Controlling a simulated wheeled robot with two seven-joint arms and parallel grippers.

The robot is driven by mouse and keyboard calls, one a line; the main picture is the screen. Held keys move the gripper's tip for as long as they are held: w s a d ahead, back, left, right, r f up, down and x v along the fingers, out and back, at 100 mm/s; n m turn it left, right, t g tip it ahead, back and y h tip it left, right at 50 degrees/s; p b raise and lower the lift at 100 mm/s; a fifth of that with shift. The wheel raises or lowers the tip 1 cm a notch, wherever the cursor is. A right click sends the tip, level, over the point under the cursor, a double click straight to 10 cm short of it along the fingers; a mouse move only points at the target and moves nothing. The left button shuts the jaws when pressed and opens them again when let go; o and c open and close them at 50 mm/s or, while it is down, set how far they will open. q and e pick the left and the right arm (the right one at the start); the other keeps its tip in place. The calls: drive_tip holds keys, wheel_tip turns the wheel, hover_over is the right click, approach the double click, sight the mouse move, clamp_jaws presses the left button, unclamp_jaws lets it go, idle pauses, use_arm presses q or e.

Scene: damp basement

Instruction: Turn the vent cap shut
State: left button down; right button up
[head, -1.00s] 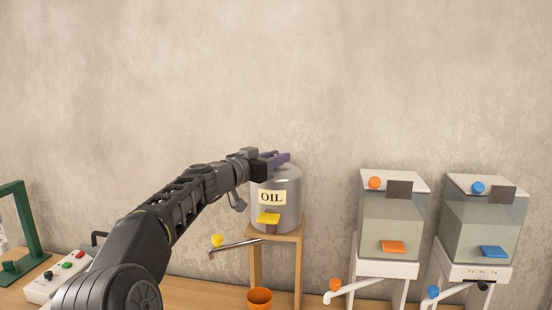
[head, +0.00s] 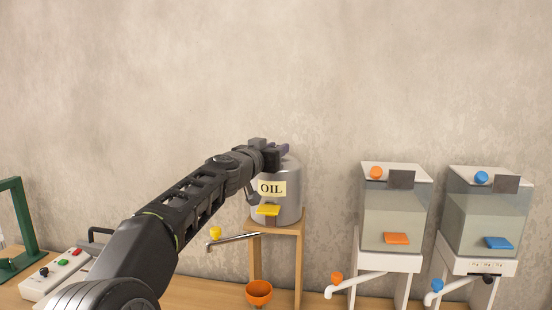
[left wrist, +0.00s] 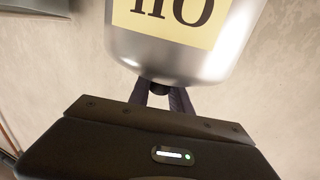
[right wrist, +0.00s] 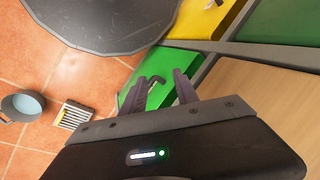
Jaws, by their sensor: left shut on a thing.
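The grey metal oil tank (head: 288,207) with a yellow OIL label (head: 271,188) stands on a wooden stand. My left gripper (head: 283,149) is at the top of this tank, with its fingers pointing right and away. In the left wrist view the tank (left wrist: 180,62) appears upside down, and the fingers close around a small dark piece (left wrist: 159,86) at its top, which looks like the vent cap. The fingers hide most of it. My right gripper (right wrist: 160,88) is open, away from the tank, above a green surface (right wrist: 160,70) with a dark hooked piece between the fingers in view.
Two clear tanks with an orange knob (head: 376,172) and a blue knob (head: 482,177) stand to the right. A button box (head: 55,275) and green frame (head: 22,220) are at left.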

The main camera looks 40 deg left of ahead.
use_arm(q)
drive_tip(key=c, duration=1.2)
unclamp_jaws()
drive_tip(key=shift+s+d+f+b, duration=0.1)
drive_tip(key=shift+s+b, duration=0.25)
drive_tip(key=shift+s, duration=0.2)
drive_tip(key=b+v, duration=0.3)
drive_tip(key=v, duration=0.3)
drive_tip(key=shift+s+d, duration=0.15)
drive_tip(key=shift+s, duration=0.2)
